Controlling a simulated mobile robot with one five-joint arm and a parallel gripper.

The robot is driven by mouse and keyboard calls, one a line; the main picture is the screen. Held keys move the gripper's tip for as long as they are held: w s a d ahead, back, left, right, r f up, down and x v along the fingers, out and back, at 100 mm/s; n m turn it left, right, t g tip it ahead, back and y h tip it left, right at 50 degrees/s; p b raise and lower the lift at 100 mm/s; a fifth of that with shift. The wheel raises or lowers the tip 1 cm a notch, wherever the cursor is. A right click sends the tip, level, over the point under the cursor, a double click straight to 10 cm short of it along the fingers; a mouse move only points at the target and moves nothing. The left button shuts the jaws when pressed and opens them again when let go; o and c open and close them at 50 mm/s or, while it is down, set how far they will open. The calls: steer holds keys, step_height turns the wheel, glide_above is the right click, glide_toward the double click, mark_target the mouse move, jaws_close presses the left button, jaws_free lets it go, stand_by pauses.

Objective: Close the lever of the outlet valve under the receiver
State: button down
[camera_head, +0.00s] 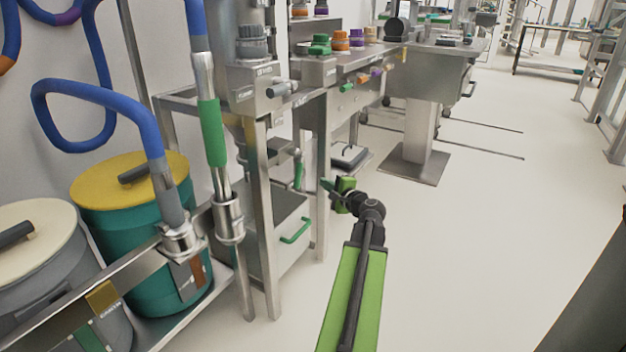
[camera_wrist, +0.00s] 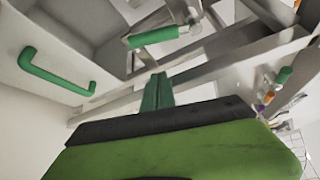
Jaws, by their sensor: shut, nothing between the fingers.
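The outlet valve is a small metal fitting (camera_head: 292,152) on the metal frame, with a green-gripped lever (camera_head: 298,176) hanging down from it. In the wrist view the green lever (camera_wrist: 153,37) lies near the top centre, and the metal valve body (camera_wrist: 190,14) is at its right end. My gripper (camera_head: 327,185) is just right of the lever in the head view. In the wrist view its green fingers (camera_wrist: 157,92) are together and empty, pointing up towards the lever with a visible gap. The receiver cannot be clearly made out.
A grey bin with a green handle (camera_head: 295,231) stands below the valve; the handle also shows in the wrist view (camera_wrist: 55,74). A frame leg (camera_head: 322,190) stands close to my gripper. Drums (camera_head: 130,225) stand at left. The floor (camera_head: 455,250) at right is clear.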

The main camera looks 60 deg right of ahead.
mark_target(299, 169)
steer(key=w+d, duration=0.1)
steer(key=w, duration=0.7)
steer(key=shift+f, duration=0.15)
